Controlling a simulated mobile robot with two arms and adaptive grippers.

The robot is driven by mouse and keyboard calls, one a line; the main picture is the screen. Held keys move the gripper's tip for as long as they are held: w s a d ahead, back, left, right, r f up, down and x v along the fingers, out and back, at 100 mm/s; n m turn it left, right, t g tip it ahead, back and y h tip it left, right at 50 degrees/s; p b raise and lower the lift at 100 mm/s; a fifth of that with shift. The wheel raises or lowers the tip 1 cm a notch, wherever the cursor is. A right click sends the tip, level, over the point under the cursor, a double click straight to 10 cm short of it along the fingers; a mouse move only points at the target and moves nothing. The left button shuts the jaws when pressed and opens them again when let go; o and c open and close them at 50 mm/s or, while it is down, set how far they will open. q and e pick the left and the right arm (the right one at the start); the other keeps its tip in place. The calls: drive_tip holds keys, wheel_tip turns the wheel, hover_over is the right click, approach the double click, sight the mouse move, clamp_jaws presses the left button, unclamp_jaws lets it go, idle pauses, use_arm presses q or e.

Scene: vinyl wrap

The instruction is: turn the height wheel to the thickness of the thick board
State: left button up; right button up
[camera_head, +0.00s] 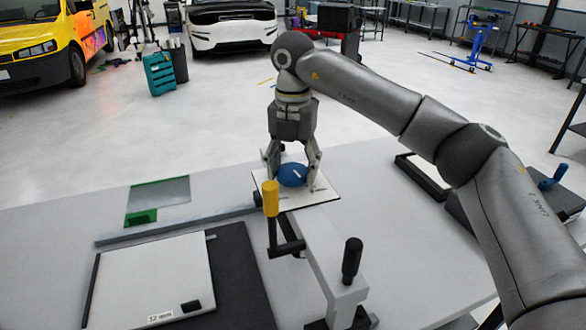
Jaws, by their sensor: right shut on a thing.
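My right gripper (292,170) reaches down from above with its fingers around the blue height wheel (292,175), shut on it. The wheel has a small white mark on top and stands over a pale plate (323,197). A white board (150,275) with a label that seems to read "12 mm" lies flat on a dark mat at the front left. I cannot tell from the label alone whether it is the thick board. My left gripper is not in view.
A yellow-handled crank (271,198) and a black-handled lever (352,260) stand close in front of the wheel. A green-edged sheet (158,198) lies at the left. A white panel in a black frame (424,176) lies at the right, beside my right arm. The grey table (55,235) is bare at far left.

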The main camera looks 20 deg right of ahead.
sight(293, 169)
drive_tip(key=m+b, duration=0.1)
drive_tip(key=m, duration=0.6)
drive_tip(key=m+b, duration=0.2)
drive_tip(key=m, duration=0.4)
drive_tip(key=shift+r, duration=0.1)
drive_tip(key=shift+m, duration=0.5)
drive_tip(key=o, duration=1)
wheel_tip(293, 169, up, 12)
drive_tip(key=shift+f, duration=0.1)
idle(0.4)
